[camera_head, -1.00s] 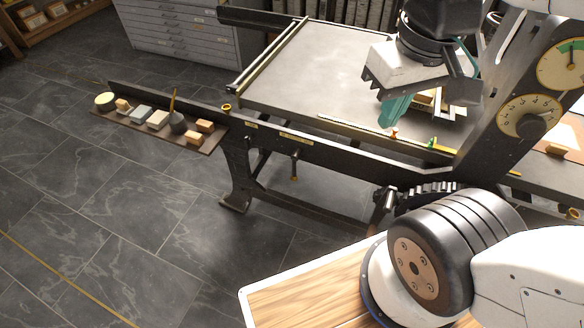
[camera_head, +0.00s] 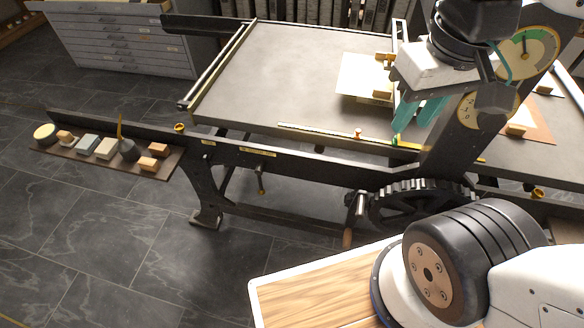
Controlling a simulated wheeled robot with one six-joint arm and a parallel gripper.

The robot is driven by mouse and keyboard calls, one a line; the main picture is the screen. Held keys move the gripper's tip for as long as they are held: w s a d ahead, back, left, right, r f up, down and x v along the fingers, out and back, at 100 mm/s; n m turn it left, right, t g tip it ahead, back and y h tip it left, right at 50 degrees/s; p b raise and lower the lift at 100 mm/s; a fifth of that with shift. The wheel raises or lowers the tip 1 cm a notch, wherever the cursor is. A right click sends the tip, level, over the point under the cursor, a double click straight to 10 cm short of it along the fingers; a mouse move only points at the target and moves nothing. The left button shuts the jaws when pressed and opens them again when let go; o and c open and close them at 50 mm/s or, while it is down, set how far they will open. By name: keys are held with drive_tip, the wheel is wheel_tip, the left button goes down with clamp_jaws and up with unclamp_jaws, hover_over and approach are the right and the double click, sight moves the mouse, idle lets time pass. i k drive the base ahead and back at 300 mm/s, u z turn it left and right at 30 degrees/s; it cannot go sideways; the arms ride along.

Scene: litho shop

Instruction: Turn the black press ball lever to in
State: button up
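The black press (camera_head: 300,153) stands across the middle of the view, with a flat grey bed. A short dark lever (camera_head: 260,177) with a brass-coloured end hangs below its front rail. I cannot tell whether this is the ball lever, and no clear black ball shows. My gripper (camera_head: 414,118) is at the upper right, above the bed's front right edge. Its two teal fingers point down and look apart, with nothing seen between them. The gripper is well to the right of the hanging lever and touches nothing that I can make out.
A toothed gear (camera_head: 425,200) and a crank with a wooden handle (camera_head: 347,238) sit below the press's right side. A shelf of small blocks (camera_head: 165,168) juts out at left. Dials (camera_head: 527,52) stand at upper right. Grey drawers (camera_head: 115,50) are behind. Floor at left is clear.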

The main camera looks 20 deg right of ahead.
sight(261, 165)
drive_tip(key=z, duration=0.35)
drive_tip(key=k, duration=1.15)
drive_tip(key=u, duration=0.5)
drive_tip(key=i, duration=0.5)
drive_tip(key=u, duration=0.05)
